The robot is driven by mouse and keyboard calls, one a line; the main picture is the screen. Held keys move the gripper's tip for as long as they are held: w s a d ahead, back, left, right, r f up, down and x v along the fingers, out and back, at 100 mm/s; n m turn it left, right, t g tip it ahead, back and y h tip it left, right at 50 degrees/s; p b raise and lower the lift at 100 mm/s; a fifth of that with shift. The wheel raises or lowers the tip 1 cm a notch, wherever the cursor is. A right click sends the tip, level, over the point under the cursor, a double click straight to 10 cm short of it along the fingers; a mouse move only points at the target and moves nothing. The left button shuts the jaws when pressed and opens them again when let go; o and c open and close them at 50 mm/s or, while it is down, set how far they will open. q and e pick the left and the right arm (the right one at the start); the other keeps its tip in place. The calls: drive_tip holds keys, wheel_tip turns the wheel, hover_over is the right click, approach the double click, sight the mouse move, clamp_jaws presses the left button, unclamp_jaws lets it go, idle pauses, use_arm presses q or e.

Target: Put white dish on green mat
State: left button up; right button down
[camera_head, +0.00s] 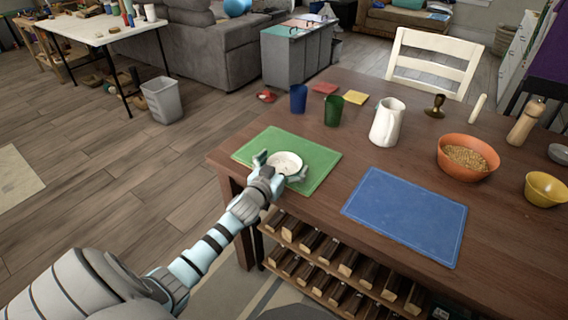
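The white dish (288,161) is small and round and appears over the green mat (319,166) near the table's left end. I cannot tell whether it rests on the mat or is held just above it. My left gripper (279,166) reaches over the mat's near edge. Its fingers are spread, one on each side of the dish, and part of the near rim is hidden behind them. Whether the fingers touch the dish is too small to tell. My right gripper is not in view.
A blue mat (408,214) lies to the right. Behind are a blue cup (298,98), a green cup (333,110) and a white pitcher (387,122). An orange bowl (467,157) and a yellow bowl (545,189) stand at the right. Bare wood separates the mats.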

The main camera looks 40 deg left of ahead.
use_arm(q)
drive_tip(key=v, duration=1.2)
drive_tip(key=s+a+f+g, duration=0.1)
drive_tip(key=s+f+g, duration=0.1)
drive_tip(key=f, duration=0.6)
drive_tip(key=s+a+f+g, duration=0.2)
drive_tip(key=s+f, duration=0.1)
drive_tip(key=f, duration=0.5)
drive_tip(key=s+d+f+m+g, duration=0.1)
drive_tip(key=s+d+f+g, duration=0.15)
drive_tip(key=s+f, duration=0.6)
drive_tip(key=s+d+f+g, duration=0.1)
drive_tip(key=s+f+g, duration=0.4)
drive_tip(key=f, duration=0.6)
drive_tip(key=s+d+f+m+g+h, duration=0.15)
drive_tip(key=s+d+f, duration=0.35)
drive_tip(key=s, duration=0.5)
drive_tip(key=s+d+f+g+h, duration=0.15)
drive_tip(key=s+d+f, duration=0.3)
drive_tip(key=s, duration=0.55)
wheel_tip(320, 180, up, 11)
drive_tip(key=p, duration=1.1)
drive_tip(key=shift+y, duration=0.4)
